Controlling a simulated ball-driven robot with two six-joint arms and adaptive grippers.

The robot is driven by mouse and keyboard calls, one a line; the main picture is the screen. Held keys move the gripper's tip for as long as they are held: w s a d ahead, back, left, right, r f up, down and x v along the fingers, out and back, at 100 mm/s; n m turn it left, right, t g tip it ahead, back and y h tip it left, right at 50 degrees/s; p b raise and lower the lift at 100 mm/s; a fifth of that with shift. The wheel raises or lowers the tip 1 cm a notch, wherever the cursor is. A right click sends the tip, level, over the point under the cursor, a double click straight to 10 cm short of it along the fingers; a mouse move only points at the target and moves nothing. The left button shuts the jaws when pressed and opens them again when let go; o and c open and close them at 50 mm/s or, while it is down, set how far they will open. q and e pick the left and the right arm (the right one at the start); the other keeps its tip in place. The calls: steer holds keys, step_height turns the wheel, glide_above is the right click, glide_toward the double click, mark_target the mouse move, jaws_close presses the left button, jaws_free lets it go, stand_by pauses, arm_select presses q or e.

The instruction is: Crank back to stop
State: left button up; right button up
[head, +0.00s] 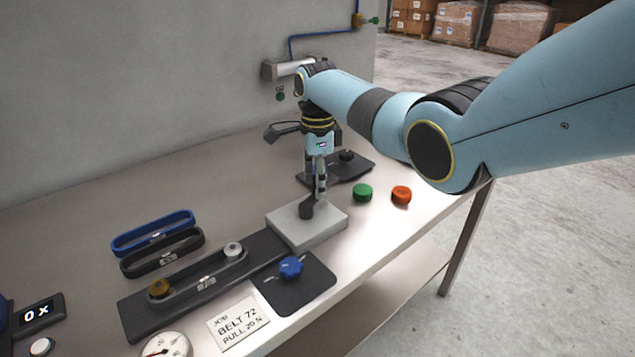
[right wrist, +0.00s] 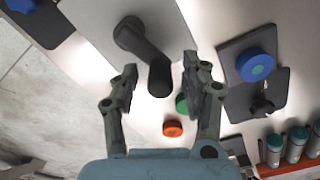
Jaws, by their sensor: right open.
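The crank is a dark arm with an upright grip. In the head view its dark base (head: 306,210) sits on a pale grey block (head: 283,234). In the right wrist view the crank's hub and arm (right wrist: 130,36) lead to a dark round grip (right wrist: 160,78). My right gripper (right wrist: 160,68) points down over the crank. Its fingers stand apart on either side of the grip, with gaps showing, so it is open. In the head view my right gripper (head: 319,195) partly hides the crank. My left gripper is not in view.
A dark belt runs round a brass pulley (head: 160,288) and a silver pulley (head: 234,249). A blue knob (head: 291,267), a job card (head: 238,322), a dial (head: 167,347) and a display (head: 37,314) stand nearby. Green (head: 363,193) and red (head: 401,195) knobs lie to the right.

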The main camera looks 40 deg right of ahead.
steer(key=shift+f, duration=0.15)
steer(key=shift+c, duration=0.4)
jaws_close()
